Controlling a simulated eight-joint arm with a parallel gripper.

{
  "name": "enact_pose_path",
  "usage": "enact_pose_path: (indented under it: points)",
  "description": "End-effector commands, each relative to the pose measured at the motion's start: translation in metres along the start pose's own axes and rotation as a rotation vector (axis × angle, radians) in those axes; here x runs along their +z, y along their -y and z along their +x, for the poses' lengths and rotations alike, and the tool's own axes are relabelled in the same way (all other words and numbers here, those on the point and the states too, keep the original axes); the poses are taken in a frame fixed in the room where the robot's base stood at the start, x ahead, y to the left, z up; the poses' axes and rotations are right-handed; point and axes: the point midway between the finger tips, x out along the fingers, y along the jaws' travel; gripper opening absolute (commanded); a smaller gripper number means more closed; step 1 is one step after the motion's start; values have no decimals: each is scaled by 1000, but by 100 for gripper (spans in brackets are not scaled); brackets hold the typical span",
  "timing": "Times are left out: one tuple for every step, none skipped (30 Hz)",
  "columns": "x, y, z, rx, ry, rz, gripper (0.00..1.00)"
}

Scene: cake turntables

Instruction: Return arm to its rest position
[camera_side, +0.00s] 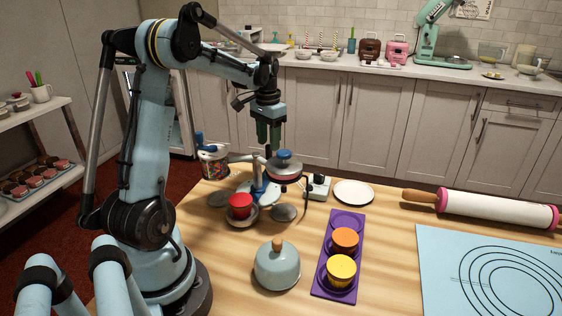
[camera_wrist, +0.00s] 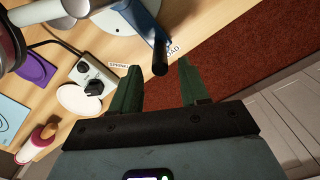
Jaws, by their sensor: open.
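My gripper (camera_side: 268,146) is raised above the back of the wooden table, pointing down. Its two green fingers also show in the wrist view (camera_wrist: 158,76), apart, with no object held between them. The cake turntable stand (camera_side: 262,190) is below it on the table, with several round plates around a blue centre. A red cup (camera_side: 240,205) sits on its front plate. A raised round piece with a blue knob (camera_side: 284,156) is at its right. In the wrist view a black-tipped handle (camera_wrist: 160,57) appears just beyond the fingers, near small printed labels.
A purple tray (camera_side: 326,286) holds an orange cup (camera_side: 344,240) and a yellow cup (camera_side: 340,271). A pale-blue dome (camera_side: 277,268), white plate (camera_side: 354,193), rolling pin (camera_side: 490,208) and blue mat (camera_side: 440,280) share the table. A sprinkle-patterned pot (camera_side: 213,162) stands at the back left.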

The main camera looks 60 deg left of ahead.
Motion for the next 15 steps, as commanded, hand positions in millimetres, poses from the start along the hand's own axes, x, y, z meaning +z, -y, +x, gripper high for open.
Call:
enact_pose_path:
  points:
    - [0,0,6,0,0,0,45]
    - [0,0,9,0,0,0,45]
    - [0,0,14,0,0,0,45]
    - [0,0,15,0,0,0,43]
    - [0,0,14,0,0,0,39]
    - [0,0,13,0,0,0,32]
    - [0,0,13,0,0,0,28]
    - [0,0,13,0,0,0,23]
    - [0,0,13,0,0,0,17]
    - [0,0,13,0,0,0,12]
    - [0,0,13,0,0,0,8]
    - [0,0,13,0,0,0,2]
    - [0,0,13,0,0,0,2]
    - [0,0,13,0,0,0,2]
    - [0,0,13,0,0,0,2]
